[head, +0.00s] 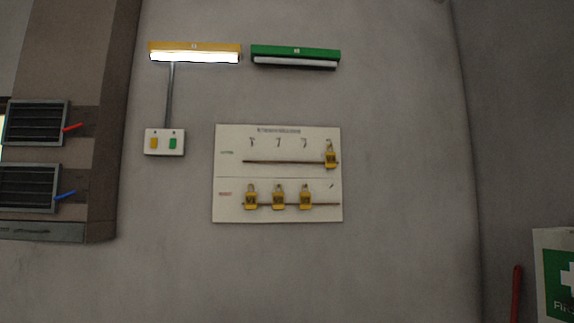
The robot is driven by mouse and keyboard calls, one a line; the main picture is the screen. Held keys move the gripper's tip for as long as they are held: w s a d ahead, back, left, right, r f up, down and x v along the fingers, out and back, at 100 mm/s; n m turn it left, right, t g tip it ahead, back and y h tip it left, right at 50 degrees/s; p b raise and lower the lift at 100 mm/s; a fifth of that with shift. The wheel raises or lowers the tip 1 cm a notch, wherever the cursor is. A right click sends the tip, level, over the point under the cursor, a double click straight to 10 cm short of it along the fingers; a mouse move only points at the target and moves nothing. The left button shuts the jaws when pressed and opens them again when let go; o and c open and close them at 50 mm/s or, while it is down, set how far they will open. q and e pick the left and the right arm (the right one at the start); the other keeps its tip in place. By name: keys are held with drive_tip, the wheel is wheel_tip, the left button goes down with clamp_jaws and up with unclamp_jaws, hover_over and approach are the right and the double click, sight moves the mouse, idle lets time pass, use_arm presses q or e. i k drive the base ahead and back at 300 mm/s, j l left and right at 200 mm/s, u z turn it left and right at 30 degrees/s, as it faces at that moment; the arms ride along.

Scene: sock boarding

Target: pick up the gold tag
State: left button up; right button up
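A white board (230,165) hangs on the wall in the head view, with an upper and a lower row of hooks. One gold tag (330,159) hangs alone at the right end of the upper row. In the lower row hang three more gold tags, a left one (251,201), a middle one (278,201) and a right one (305,201). The lower row's rightmost place is bare, and so are the three left places of the upper row. The markings on the tags are too small to read. Neither of my grippers is in view.
A lit yellow lamp (195,47) and an unlit green lamp (296,52) are above the board. A switch box (164,142) is to its left. Vent panels with a red lever (73,127) and a blue lever (65,195) are at far left. A first-aid sign (556,285) is at lower right.

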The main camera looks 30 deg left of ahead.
sight(331, 160)
drive_tip(key=i+u, duration=0.25)
drive_tip(key=u, duration=0.15)
drive_tip(key=i+u, duration=0.25)
drive_tip(key=u, duration=0.2)
drive_tip(key=i+l+u, duration=0.2)
drive_tip(key=u, duration=0.2)
